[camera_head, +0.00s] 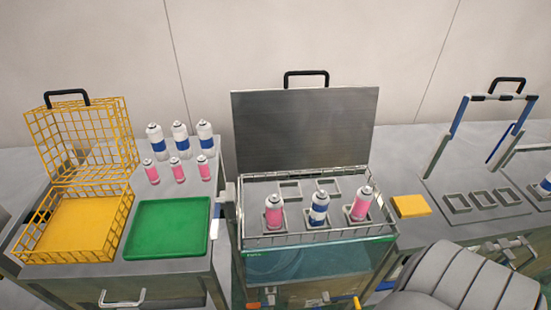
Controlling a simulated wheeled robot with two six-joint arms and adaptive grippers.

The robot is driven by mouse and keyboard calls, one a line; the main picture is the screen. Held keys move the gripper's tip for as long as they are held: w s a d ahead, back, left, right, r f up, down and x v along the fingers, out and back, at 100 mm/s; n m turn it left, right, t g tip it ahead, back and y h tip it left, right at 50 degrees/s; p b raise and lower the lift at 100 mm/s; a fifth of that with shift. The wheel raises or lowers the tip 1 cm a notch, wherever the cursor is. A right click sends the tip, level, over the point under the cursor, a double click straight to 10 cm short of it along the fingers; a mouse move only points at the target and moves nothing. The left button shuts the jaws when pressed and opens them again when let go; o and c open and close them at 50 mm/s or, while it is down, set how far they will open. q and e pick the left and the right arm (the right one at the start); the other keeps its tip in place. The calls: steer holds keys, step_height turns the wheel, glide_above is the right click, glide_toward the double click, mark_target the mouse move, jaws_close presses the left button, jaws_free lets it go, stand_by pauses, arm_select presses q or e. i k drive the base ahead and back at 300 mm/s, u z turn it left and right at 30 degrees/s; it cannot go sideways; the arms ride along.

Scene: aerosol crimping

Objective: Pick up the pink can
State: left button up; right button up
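Pink cans show in two places. A left pink can (273,212) and a right pink can (361,204) stand in holders in the open metal tank (345,236), with a white-and-blue can (319,210) between them. The right pink can leans slightly to the right in the picture. Several smaller pink cans (178,170) stand upright on the left table, in front of a row of white-and-blue cans (180,137). Neither of my grippers is in view.
The tank's lid (305,130) stands raised behind it. Left are a yellow wire basket (75,188), lid open, and a green tray (168,228). Right are a yellow block (410,206) and empty square holders (482,200). A grey ribbed object (465,280) fills the lower right.

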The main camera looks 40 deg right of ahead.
mark_target(274, 203)
steer(key=u, duration=0.1)
steer(key=k, duration=0.3)
steer(key=z, duration=0.8)
steer(key=i, duration=0.35)
steer(key=z, duration=0.4)
